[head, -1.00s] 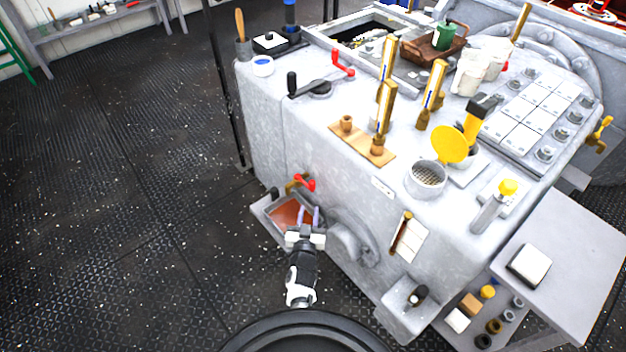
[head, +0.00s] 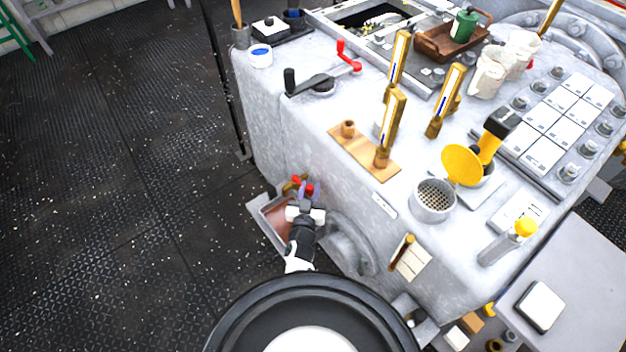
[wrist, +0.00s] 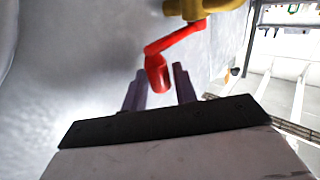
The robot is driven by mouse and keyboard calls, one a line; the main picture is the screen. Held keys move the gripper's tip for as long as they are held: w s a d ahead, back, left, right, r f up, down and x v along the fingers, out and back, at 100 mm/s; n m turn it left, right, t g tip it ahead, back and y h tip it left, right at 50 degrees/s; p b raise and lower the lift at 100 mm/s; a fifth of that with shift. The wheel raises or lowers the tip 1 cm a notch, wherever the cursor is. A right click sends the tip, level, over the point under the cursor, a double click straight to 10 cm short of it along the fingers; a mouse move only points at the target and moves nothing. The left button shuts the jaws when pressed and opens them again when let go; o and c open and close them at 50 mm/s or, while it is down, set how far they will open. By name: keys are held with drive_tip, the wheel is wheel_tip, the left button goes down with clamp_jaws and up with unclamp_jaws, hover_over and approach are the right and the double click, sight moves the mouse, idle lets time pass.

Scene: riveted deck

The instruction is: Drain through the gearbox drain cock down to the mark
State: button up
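The drain cock is a brass valve (wrist: 200,8) with a red cranked handle (wrist: 165,62) on the side of the grey gearbox (head: 262,150). In the wrist view the handle's end hangs between the two purple fingers of my gripper (wrist: 160,88), which stand apart on either side of it. I cannot tell whether either finger touches it. In the head view my gripper (head: 305,194) is at the red handle, over an open tray (head: 270,222) with a reddish-brown inside. A slim brass-framed gauge (head: 408,258) with a pale plate is on the gearbox side; its level and mark are too small to read.
Brass sight gauges (head: 390,125) stand on the gearbox top. A strainer cup (head: 434,203) with a yellow lid and a red crank (head: 346,55) are also there. A rounded grey boss (head: 350,245) juts out right of my gripper. The dark floor (head: 120,200) at left is clear.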

drive_tip(key=shift+w, duration=0.3)
clamp_jaws()
drive_tip(key=shift+s+r, duration=0.1)
drive_tip(key=shift+r, duration=0.05)
